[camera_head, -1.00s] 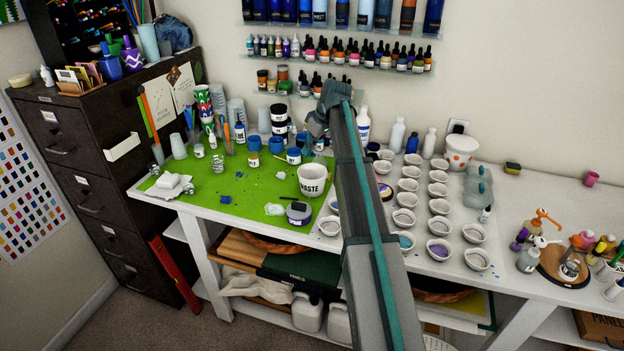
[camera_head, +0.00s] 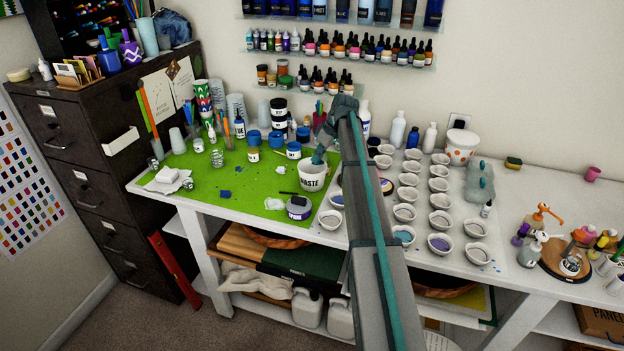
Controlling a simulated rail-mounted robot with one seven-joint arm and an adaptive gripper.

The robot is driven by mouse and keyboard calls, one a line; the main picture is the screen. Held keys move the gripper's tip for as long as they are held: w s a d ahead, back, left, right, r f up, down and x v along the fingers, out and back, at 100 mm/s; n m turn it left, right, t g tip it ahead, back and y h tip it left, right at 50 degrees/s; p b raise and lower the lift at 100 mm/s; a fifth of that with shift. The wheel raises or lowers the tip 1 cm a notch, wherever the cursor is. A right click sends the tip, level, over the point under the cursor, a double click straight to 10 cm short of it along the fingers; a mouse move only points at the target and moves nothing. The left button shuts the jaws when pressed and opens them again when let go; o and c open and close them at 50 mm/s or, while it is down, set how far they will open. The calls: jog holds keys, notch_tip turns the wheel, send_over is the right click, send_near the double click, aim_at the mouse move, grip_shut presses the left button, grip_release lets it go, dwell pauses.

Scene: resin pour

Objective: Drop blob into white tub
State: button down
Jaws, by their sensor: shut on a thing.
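The white tub (camera_head: 313,183), marked "WASTE", stands upright on the green mat near its right side. My gripper (camera_head: 319,157) points down at the tub's mouth from above and behind its right side, and covers part of the rim. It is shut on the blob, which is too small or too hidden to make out. I cannot tell whether the fingertips are above the rim or just inside it. A small blue piece (camera_head: 224,194) lies on the green mat to the left.
Blue-lidded jars (camera_head: 294,150) stand behind. Rows of small white cups (camera_head: 405,213) fill the table to the right of my arm.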

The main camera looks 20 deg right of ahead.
jog(key=shift+f, duration=0.25)
jog(key=c, duration=1.2)
grip_release()
jog(key=shift+c, duration=0.2)
jog(key=v, duration=1.2)
jog(key=shift+a, duration=0.1)
